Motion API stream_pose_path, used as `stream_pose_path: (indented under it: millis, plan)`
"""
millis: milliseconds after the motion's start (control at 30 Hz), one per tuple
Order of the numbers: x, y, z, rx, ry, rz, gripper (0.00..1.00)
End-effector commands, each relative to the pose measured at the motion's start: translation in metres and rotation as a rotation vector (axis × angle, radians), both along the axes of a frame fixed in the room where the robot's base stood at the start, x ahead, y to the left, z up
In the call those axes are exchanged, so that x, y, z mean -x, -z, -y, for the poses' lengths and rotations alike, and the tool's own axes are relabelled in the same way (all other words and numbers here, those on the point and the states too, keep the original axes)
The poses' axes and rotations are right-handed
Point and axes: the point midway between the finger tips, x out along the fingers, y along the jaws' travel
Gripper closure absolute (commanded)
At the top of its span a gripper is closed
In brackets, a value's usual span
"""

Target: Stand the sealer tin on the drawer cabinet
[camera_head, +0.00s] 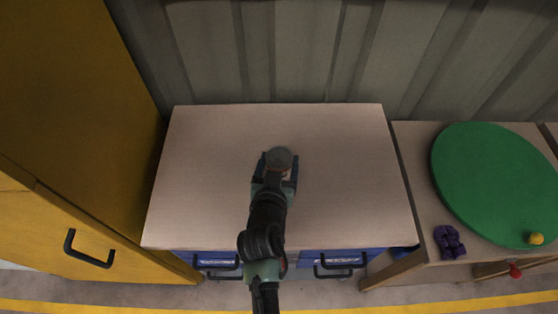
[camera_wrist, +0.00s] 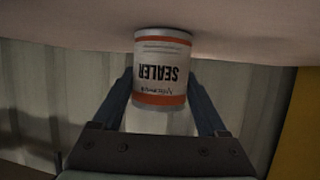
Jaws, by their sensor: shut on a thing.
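The sealer tin (camera_head: 279,157) is seen from above as a round grey lid over the middle of the drawer cabinet's pale top (camera_head: 205,150). My gripper (camera_head: 278,168) is shut on the tin, one finger on each side. In the wrist view the tin (camera_wrist: 162,65) is white with orange bands, its SEALER label upside down in the picture. There its base meets the pale cabinet top (camera_wrist: 75,18) or is very close to it; I cannot tell if it touches. The tin looks upright. The cabinet has blue drawer fronts (camera_head: 345,258) with dark handles.
The cabinet top is otherwise bare. A tall yellow cabinet (camera_head: 75,110) stands left and a ribbed wall (camera_head: 290,50) behind. Right is a bench with a green disc (camera_head: 495,180), a purple object (camera_head: 449,241) and a yellow knob (camera_head: 536,239).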

Motion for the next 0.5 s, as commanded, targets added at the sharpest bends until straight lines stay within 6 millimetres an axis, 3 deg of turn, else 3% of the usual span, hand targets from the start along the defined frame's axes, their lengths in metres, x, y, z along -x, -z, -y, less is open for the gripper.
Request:
stream_pose_path:
  millis: [167, 200, 333, 500]
  plan:
    - [-0.0007, 0.0018, -0.0001, 0.000, -0.001, 0.004, 1.00]
    - [-0.0001, 0.0034, 0.0000, 0.000, 0.000, 0.000, 0.23]
    - [-0.0001, 0.0022, 0.0000, 0.000, 0.000, 0.000, 0.00]
    - [-0.0001, 0.0021, 0.0000, 0.000, 0.000, 0.000, 0.00]
